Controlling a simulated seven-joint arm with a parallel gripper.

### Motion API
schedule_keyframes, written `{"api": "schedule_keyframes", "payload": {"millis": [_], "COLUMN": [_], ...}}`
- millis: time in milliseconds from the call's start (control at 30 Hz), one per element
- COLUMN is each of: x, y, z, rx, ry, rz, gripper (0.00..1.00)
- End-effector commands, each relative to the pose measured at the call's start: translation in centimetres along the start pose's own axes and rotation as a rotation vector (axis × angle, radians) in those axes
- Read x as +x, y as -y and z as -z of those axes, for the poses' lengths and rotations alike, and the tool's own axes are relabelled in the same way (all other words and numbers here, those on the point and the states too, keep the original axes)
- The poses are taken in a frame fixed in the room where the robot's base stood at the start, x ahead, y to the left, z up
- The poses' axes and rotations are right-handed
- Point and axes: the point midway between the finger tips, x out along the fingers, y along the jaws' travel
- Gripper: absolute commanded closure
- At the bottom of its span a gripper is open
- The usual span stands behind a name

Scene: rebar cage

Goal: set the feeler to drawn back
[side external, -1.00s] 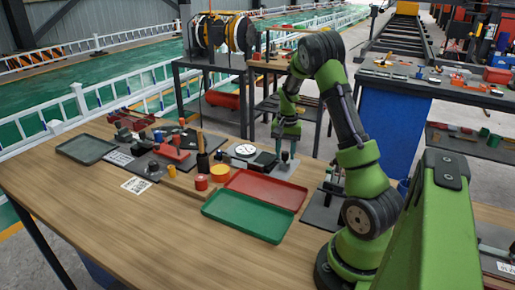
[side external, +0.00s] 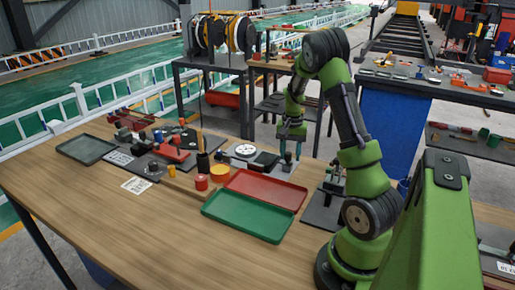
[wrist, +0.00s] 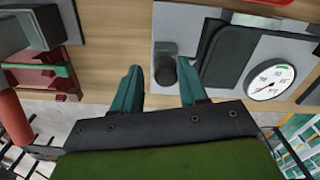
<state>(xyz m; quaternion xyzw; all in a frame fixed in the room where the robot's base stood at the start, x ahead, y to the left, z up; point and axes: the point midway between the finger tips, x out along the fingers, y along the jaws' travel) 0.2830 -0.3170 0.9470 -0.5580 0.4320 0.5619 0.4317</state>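A white-faced dial gauge (wrist: 270,80) lies on a grey plate (wrist: 197,32) in the wrist view. It also shows in the side view (side external: 245,150), left of my gripper. Beside it is a dark, flat block (wrist: 230,50). A short black knob (wrist: 165,68) stands at the plate's edge. I cannot tell for sure which part is the feeler. My gripper (wrist: 160,76) is open. Its two teal fingers point toward the plate, with the knob appearing between their tips. I cannot tell whether they touch it. In the side view my gripper (side external: 291,152) is over the plate's right part.
A red tray (side external: 265,190) and a green tray (side external: 247,216) lie in front of the plate. A dark red fixture (wrist: 45,75) is at the left in the wrist view. Several small items crowd the bench's back left. The front left of the bench is clear.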

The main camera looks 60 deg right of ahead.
Motion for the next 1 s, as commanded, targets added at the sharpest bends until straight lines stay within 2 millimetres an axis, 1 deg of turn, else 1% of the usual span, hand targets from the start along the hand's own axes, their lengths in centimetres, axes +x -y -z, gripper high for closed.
{"api": "schedule_keyframes", "payload": {"millis": [333, 467, 567, 900, 1000], "x": [-0.1, -1.0, -2.6, -10.9, -13.1], "y": [0.2, 0.3, 0.3, 0.3, 0.2], "z": [0.0, 0.1, 0.1, 0.1, 0.1], "rx": [-0.004, -0.005, -0.005, -0.004, -0.004], "ry": [-0.003, -0.006, -0.008, -0.008, -0.007], "rz": [0.003, 0.004, 0.006, 0.006, 0.005], "gripper": [0.48, 0.48, 0.48, 0.48, 0.48]}}
